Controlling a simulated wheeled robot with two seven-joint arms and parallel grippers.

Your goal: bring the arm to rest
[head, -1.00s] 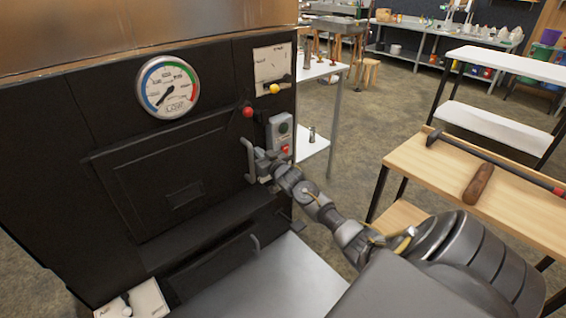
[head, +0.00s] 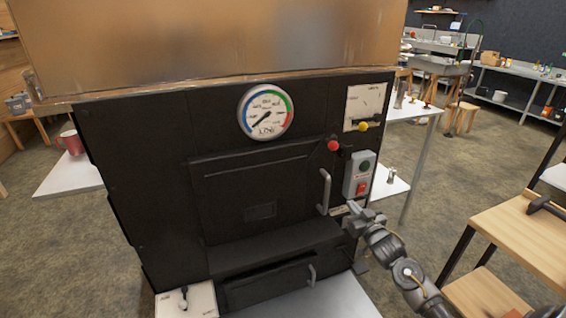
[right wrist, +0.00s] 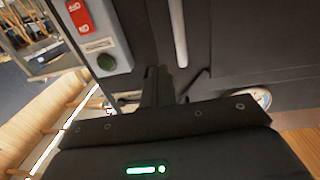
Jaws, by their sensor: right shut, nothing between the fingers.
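My right gripper (head: 352,214) is shut and empty. In the head view it is in front of the black evaporator front (head: 150,190), just right of and below the upright door handle (head: 323,192). It is below the grey switch box (head: 359,174). In the right wrist view the closed fingers (right wrist: 163,86) point at the dark front, with the switch box (right wrist: 100,45) to their left and the handle (right wrist: 178,30) beyond them. I cannot tell whether the fingertips touch the front. My left gripper is not in view.
A round gauge (head: 265,112), a red knob (head: 333,145) and a yellow knob (head: 363,126) are on the front. A lower drawer handle (head: 311,273) juts out. A wooden table (head: 520,235) stands at the right. Open floor (head: 430,190) lies between.

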